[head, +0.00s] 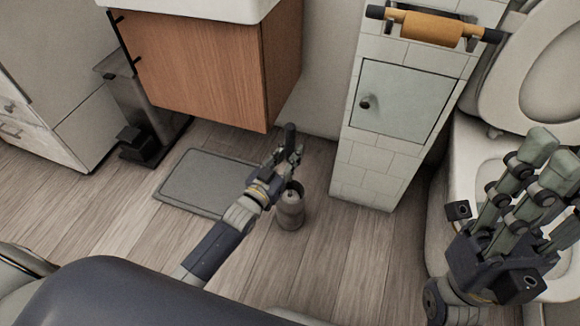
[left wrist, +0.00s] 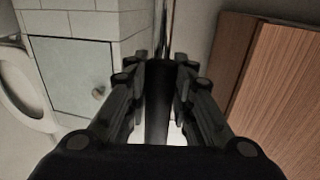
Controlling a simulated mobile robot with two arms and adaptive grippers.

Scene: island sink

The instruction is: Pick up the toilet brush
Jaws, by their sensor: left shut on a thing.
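The toilet brush shows as a dark upright handle (head: 290,136) above a grey-brown cylindrical holder (head: 290,212) on the floor. My left gripper (head: 286,164) is shut on the handle, just above the holder. In the left wrist view, the dark handle (left wrist: 157,105) stands between the two fingers of my left gripper (left wrist: 161,75). The brush head is hidden, and I cannot tell whether it is inside the holder. My right gripper (head: 550,158) is at the right, in front of the toilet and away from the brush. Its fingertips appear close together, but their opening is unclear.
A wooden sink cabinet (head: 205,62) hangs behind the brush. A tiled pillar (head: 368,165) with a small door and paper roll (head: 432,28) stands to its right. The toilet (head: 462,160) is farther right. A grey mat (head: 208,181) and a pedal bin (head: 140,110) are left.

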